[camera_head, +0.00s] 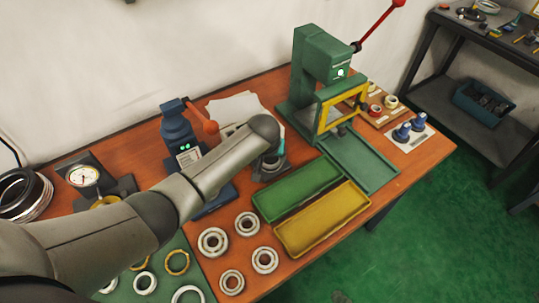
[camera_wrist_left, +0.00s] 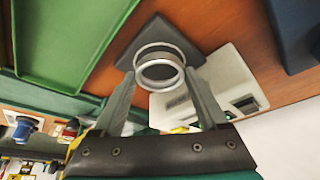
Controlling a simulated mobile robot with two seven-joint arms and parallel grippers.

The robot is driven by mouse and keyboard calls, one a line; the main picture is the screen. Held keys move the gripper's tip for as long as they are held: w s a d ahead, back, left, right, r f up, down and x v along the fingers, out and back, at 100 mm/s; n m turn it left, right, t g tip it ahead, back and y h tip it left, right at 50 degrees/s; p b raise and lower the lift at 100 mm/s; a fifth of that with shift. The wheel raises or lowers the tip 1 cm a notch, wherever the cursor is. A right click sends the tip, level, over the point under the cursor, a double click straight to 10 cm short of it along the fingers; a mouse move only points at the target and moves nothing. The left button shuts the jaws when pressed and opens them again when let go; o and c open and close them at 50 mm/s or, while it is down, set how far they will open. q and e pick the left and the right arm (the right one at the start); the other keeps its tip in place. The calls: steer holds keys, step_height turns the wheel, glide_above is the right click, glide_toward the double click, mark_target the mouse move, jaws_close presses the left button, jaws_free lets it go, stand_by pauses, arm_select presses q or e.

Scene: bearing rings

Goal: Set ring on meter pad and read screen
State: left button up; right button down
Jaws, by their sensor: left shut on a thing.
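My left gripper (camera_wrist_left: 161,78) is shut on a silver metal ring (camera_wrist_left: 159,85), with one finger on each side of it. In the left wrist view the ring is over the dark square meter pad (camera_wrist_left: 152,31); I cannot tell if it touches. The white meter body (camera_wrist_left: 224,72) lies beside the pad, with a small dark screen (camera_wrist_left: 242,105) whose reading is too small to make out. In the head view my left gripper (camera_head: 270,157) is over the pad (camera_head: 265,178), and my arm hides much of it. My right gripper is not in view.
A green tray (camera_head: 296,190) and a yellow tray (camera_head: 322,222) lie right of the pad. A green press (camera_head: 318,65) stands behind them, and a blue device (camera_head: 178,128) stands left. Several bearings (camera_head: 213,241) lie at the front. A dial gauge (camera_head: 83,176) is far left.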

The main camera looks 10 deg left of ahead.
arm_select(q)
steer(key=shift+f, duration=0.4)
steer(key=o, duration=1.2)
steer(key=shift+o, duration=0.2)
step_height(320, 180, up, 7)
steer(key=p, duration=0.8)
steer(key=shift+r, duration=0.1)
